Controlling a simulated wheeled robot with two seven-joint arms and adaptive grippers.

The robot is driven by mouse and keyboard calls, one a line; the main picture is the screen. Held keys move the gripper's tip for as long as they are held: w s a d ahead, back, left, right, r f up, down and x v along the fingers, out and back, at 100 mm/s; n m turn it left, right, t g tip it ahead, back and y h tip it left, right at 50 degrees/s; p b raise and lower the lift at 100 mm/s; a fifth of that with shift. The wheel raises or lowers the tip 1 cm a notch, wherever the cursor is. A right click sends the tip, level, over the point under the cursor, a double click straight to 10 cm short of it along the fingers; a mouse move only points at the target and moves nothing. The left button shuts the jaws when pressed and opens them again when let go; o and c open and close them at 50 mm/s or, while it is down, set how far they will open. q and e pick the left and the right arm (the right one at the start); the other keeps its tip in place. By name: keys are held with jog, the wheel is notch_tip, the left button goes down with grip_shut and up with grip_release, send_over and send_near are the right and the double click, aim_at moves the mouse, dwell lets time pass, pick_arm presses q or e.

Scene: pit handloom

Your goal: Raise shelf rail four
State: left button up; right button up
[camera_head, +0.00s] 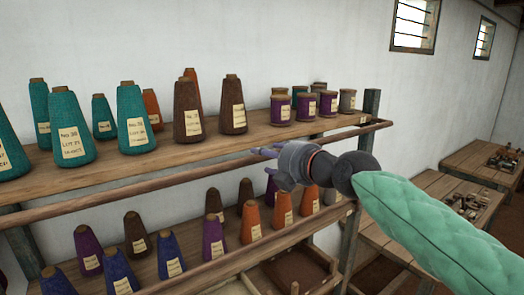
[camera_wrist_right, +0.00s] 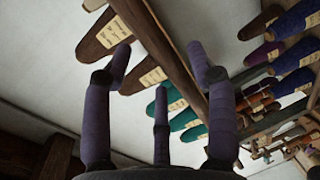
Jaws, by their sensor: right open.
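A long wooden rail (camera_head: 180,177) runs along the front of the upper shelf (camera_head: 105,170). A second rail (camera_head: 285,238) runs along the lower shelf. I cannot tell by any mark which is rail four. My right gripper (camera_head: 264,161) is just below the upper rail, toward its right end, with its fingers pointing left. In the right wrist view the three fingers (camera_wrist_right: 158,62) are spread and empty. A wooden bar (camera_wrist_right: 165,45) crosses behind and between them; contact cannot be told. My left gripper is out of view.
Teal, brown and orange thread cones (camera_head: 67,130) and purple spools (camera_head: 280,108) stand on the upper shelf. More cones (camera_head: 213,238) stand below. A dark post (camera_head: 369,105) rises at the shelf's right end. Wooden tables (camera_head: 425,190) stand at right.

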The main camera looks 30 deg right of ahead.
jog(key=shift+p+x, duration=0.35)
jog(key=shift+x, duration=1.4)
grip_shut()
